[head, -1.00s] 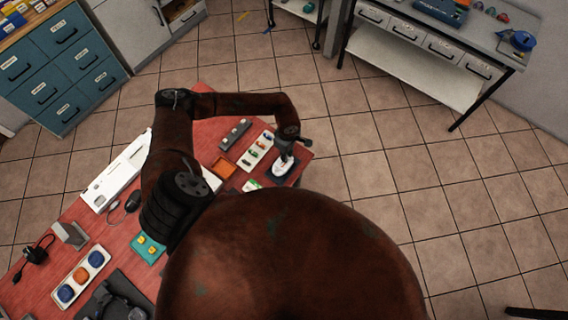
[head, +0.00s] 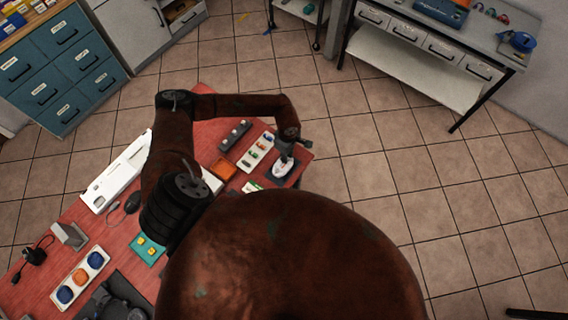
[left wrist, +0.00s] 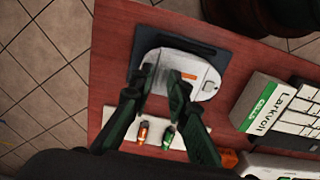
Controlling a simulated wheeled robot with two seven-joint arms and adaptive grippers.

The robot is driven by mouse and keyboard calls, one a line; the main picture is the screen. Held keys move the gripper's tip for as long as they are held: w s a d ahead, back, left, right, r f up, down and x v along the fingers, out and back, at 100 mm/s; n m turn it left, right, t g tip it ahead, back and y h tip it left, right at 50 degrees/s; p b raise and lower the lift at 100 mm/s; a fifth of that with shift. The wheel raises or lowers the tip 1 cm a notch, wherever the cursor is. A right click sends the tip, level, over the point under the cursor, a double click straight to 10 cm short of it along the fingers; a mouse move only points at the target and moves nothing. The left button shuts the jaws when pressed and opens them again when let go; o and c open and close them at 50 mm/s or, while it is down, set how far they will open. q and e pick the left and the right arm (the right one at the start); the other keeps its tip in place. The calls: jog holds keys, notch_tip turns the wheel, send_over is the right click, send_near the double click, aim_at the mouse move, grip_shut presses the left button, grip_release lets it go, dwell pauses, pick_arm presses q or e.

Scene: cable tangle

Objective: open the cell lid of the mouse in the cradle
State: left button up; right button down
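The white mouse (left wrist: 205,85) lies in a dark flat cradle (left wrist: 205,48) near the table's far right corner. The mouse (head: 281,170) also shows in the head view, beneath my left gripper (head: 285,156). In the left wrist view an orange mark (left wrist: 188,76) shows on the mouse's upper face. My left gripper (left wrist: 163,82) points down over the mouse, its two fingertips apart with white shell visible between them. I cannot tell whether the tips touch it. The fingers hide part of the mouse, and the lid's outline is not clear. My right gripper is not in view.
A white tray with coloured cells (left wrist: 150,131) lies close to the cradle. A Larkvolt box (left wrist: 262,103) stands to its right. The table edge is just beyond the cradle.

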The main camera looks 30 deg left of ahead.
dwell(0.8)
pick_arm(q)
grip_shut()
